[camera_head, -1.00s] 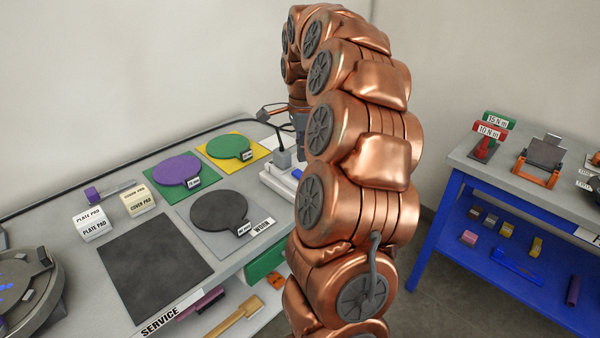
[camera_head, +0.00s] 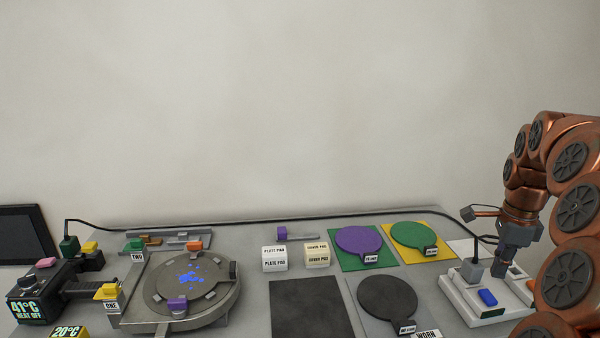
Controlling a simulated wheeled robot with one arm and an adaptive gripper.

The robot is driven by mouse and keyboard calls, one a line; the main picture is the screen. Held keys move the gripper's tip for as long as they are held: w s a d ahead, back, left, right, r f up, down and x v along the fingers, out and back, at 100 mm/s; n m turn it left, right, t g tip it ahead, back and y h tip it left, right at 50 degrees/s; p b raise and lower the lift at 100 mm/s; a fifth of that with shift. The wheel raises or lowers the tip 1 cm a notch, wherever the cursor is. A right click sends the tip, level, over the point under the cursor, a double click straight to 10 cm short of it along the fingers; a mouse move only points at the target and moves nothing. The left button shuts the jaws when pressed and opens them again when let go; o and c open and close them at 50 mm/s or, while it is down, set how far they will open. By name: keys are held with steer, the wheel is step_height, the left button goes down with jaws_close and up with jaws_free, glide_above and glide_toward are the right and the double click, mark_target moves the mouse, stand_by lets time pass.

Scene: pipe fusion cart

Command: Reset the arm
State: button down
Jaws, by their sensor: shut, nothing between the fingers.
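My copper arm shows at the right edge of the head view, arched over and bent downward. My gripper (camera_head: 505,272) points down at the right end of the bench. It is shut, with nothing visible in it. It is above or beside a white power strip (camera_head: 487,317) with a grey plug and a blue switch. I cannot tell whether the fingertips touch the strip. Part of the strip is hidden behind the arm and gripper.
The grey bench (camera_head: 255,300) carries a round plate fixture (camera_head: 215,312) with blue marks, plate pads (camera_head: 274,264), a dark mat (camera_head: 312,308), and purple (camera_head: 359,241), green (camera_head: 412,234) and black (camera_head: 387,297) discs. A black cable runs along the back. The wall area above is free.

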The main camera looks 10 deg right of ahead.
steer(key=s+a+n+p, duration=0.1)
steer(key=s+a+n, duration=0.2)
steer(key=a+n, duration=0.55)
steer(key=s+a+n, duration=0.3)
steer(key=a+n, duration=0.1)
steer(key=a, duration=0.9)
steer(key=s+a+f+n+g+p, duration=0.1)
steer(key=s+a+f+n, duration=0.1)
steer(key=s+a+n, duration=0.3)
steer(key=s+a+f+n, duration=0.3)
steer(key=s+a+n, duration=0.2)
steer(key=s, duration=0.8)
steer(key=shift+f+n+g+p, duration=0.15)
steer(key=shift+n+g+p, duration=0.25)
steer(key=shift+n, duration=0.15)
